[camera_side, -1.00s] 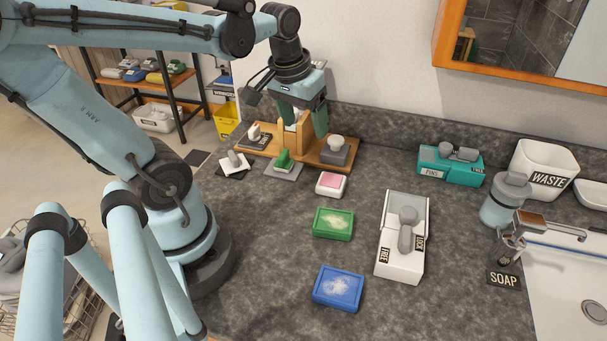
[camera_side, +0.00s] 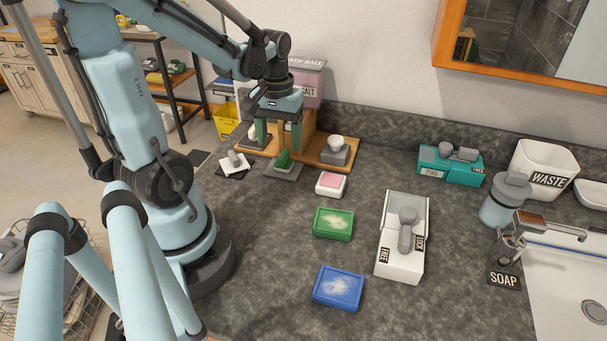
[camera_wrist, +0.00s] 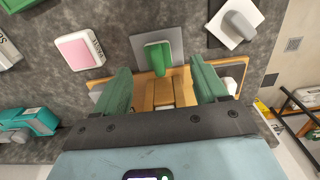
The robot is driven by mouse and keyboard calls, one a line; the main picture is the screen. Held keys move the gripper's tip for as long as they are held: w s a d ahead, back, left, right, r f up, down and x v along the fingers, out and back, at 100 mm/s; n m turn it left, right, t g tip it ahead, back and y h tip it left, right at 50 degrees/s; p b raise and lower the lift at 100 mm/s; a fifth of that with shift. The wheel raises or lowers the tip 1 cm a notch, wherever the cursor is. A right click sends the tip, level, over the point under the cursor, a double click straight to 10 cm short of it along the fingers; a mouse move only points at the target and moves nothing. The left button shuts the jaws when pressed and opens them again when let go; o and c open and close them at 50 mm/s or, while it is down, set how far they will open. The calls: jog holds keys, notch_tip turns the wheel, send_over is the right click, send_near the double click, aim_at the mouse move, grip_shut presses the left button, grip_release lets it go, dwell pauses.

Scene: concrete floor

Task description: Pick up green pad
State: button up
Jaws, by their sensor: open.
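A green pad-like piece (camera_side: 283,159) stands on a square grey plate in front of the wooden stand. It also shows in the wrist view (camera_wrist: 158,57), ahead of and between my fingertips. A flat green block (camera_side: 333,223) with a whitish patch on top lies nearer on the counter; I cannot tell which of the two the task means. My gripper (camera_side: 279,146) is open above the wooden stand, just behind the upright green piece. In the wrist view its two green fingers (camera_wrist: 160,78) are apart with nothing held between them.
A pink-topped white block (camera_side: 331,183) and a blue block (camera_side: 338,288) lie on the counter. A white lever box (camera_side: 403,255) and a teal box (camera_side: 450,165) stand to the right. The wooden stand (camera_side: 325,158) and a pink bath salt box (camera_side: 308,80) are close to my gripper.

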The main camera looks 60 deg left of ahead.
aim_at(283, 155)
jog(key=shift+w+f, duration=0.2)
jog(key=shift+f, duration=0.8)
jog(key=shift+w+f, duration=0.15)
jog(key=shift+f, duration=1.6)
jog(key=c, duration=1.2)
jog(key=shift+r, duration=0.15)
